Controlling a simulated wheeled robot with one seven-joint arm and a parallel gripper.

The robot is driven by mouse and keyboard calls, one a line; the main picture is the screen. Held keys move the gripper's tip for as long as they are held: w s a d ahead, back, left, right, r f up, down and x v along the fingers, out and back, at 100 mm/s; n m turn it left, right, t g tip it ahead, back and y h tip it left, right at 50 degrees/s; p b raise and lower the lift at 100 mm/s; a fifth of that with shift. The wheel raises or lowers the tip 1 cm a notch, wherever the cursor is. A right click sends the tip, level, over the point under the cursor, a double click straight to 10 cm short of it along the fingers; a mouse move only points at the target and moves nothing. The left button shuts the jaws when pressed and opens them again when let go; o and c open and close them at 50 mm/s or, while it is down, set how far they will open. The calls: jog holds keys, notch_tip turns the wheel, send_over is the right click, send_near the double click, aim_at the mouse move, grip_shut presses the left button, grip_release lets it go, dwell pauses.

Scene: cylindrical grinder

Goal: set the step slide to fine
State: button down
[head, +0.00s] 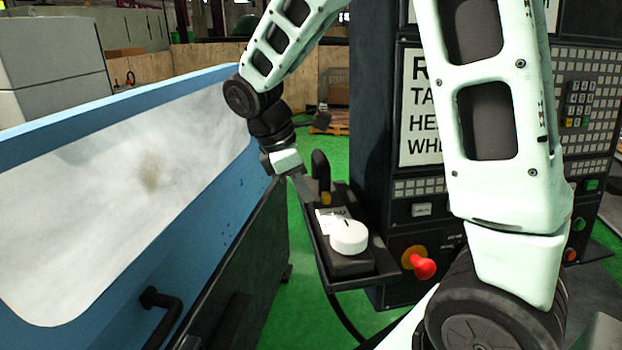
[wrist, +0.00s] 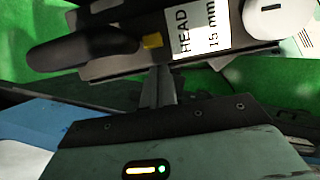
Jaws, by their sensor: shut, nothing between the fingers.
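A small black control box (head: 338,268) sits on a bracket beside the blue machine front. It carries a white round knob (head: 348,237), a white label (wrist: 198,36) reading "HEAD 15 mm" in the wrist view, and a black upright handle (head: 320,170). A small yellow piece (wrist: 152,41) is between the handle and the label; it also shows in the head view (head: 326,198). I cannot tell whether it is the step slide, and no "fine" mark is readable. My gripper (wrist: 162,72) is shut and empty, its tips close to the box edge near the yellow piece; contact is unclear.
The blue machine cover with its cloudy window (head: 130,180) stands close at left. A dark control cabinet (head: 372,130) with a red mushroom button (head: 424,267) stands at right. Green floor (head: 300,250) shows between them. My arm hides part of the cabinet.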

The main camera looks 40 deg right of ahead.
aim_at(324, 194)
jog(key=shift+s+d, duration=0.4)
jog(key=shift+d, duration=0.3)
jog(key=shift+d, duration=0.1)
jog(key=shift+s+d+p, duration=0.2)
jog(key=shift+s+d, duration=0.15)
jog(key=shift+d, duration=0.2)
jog(key=shift+s+d+p, duration=0.2)
jog(key=shift+s+d, duration=0.1)
jog(key=shift+d, duration=0.25)
jog(key=shift+a, duration=0.1)
jog(key=shift+w+a, duration=0.2)
jog(key=w+a+r+b, duration=0.1)
jog(key=a+r, duration=0.2)
jog(key=r, duration=0.1)
jog(key=w+a+r, duration=0.2)
jog(key=a+r, duration=0.1)
jog(key=r, duration=0.2)
jog(key=shift+w+a+r+b, duration=0.15)
jog(key=shift+w+b, duration=0.1)
jog(key=shift+b, duration=0.1)
